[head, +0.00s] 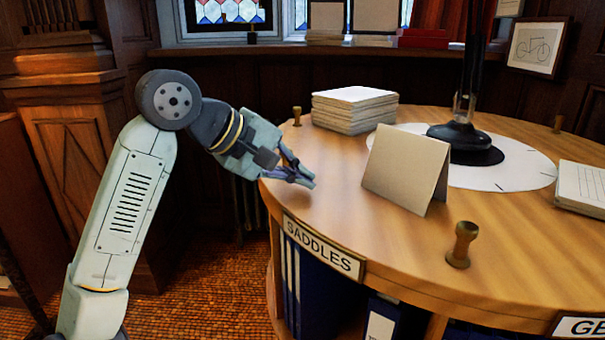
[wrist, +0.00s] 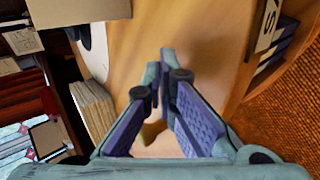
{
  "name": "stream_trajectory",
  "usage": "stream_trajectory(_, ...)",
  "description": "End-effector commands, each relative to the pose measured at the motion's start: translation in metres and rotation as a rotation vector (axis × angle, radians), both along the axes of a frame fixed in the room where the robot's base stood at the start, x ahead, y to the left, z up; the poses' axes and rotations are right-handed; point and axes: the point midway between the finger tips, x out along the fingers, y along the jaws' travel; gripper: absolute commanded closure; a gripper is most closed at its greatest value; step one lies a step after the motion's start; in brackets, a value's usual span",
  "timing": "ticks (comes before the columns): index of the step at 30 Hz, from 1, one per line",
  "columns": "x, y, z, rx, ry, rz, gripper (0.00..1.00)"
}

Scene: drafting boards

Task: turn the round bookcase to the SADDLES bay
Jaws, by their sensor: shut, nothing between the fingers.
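The round bookcase (head: 330,188) has a wooden top. The SADDLES sign (head: 321,248) is on its rim, facing front left in the head view, above a bay with dark blue binders (head: 318,290). In the wrist view the sign shows in part (wrist: 266,24). A second sign beginning "GE" (head: 580,327) is at the lower right edge. A brass peg (head: 462,245) stands on the top near the rim between the signs; others stand at the back left (head: 297,116) and back right (head: 558,124). My gripper (head: 312,182) is shut and empty, over the left part of the top.
A folded blank card (head: 405,165) stands right of my gripper. A stack of paper (head: 354,111) lies behind it. A dark lamp base (head: 459,142) stands on a white disc (head: 510,170) at the centre. A pad (head: 583,187) lies at right. The front left top is clear.

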Motion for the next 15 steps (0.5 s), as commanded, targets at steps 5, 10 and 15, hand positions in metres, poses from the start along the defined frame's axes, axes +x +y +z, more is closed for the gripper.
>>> stream_trajectory(5, -0.0004, -0.0004, 0.0000, 0.000, 0.000, -0.001, 1.00)
stream_trajectory(10, -0.0030, -0.0018, 0.0026, 0.001, -0.001, -0.002, 1.00)
stream_trajectory(15, -0.0088, -0.0048, 0.0080, 0.002, -0.001, -0.001, 1.00)
